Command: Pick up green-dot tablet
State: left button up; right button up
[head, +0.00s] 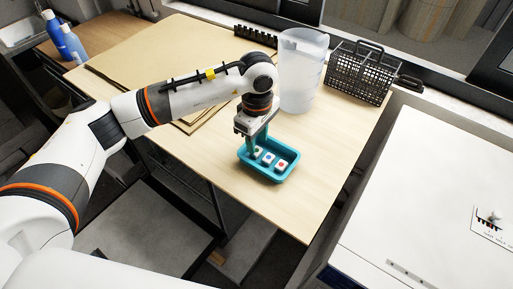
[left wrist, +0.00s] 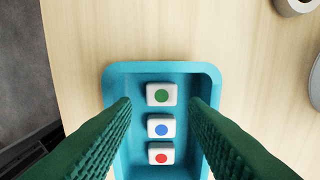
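The green-dot tablet (left wrist: 161,94) is a white block with a green dot, lying in the blue tray (left wrist: 205,70) at its far end in the left wrist view. A blue-dot tablet (left wrist: 161,126) and a red-dot tablet (left wrist: 161,153) lie in a row with it. The tray also shows in the head view (head: 284,176) near the table's front edge. My left gripper (left wrist: 160,105) is open above the tray, with one finger on each side of the green-dot tablet and gaps to both. In the head view my left gripper (head: 254,150) partly hides the green-dot tablet. My right gripper is out of view.
A translucent pitcher (head: 302,75) and a black wire basket (head: 358,72) stand behind the tray. A black rack (head: 256,36) is at the back. Two blue bottles (head: 66,38) stand at the far left. A white surface (head: 430,190) is at the right. The wooden table (head: 315,205) is bare around the tray.

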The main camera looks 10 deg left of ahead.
aim_at(258, 154)
pick_arm(q)
jog(key=shift+w+f+p, duration=0.1)
jog(key=shift+f+p, duration=0.35)
jog(key=shift+f, duration=1.35)
jog(key=c, duration=0.7)
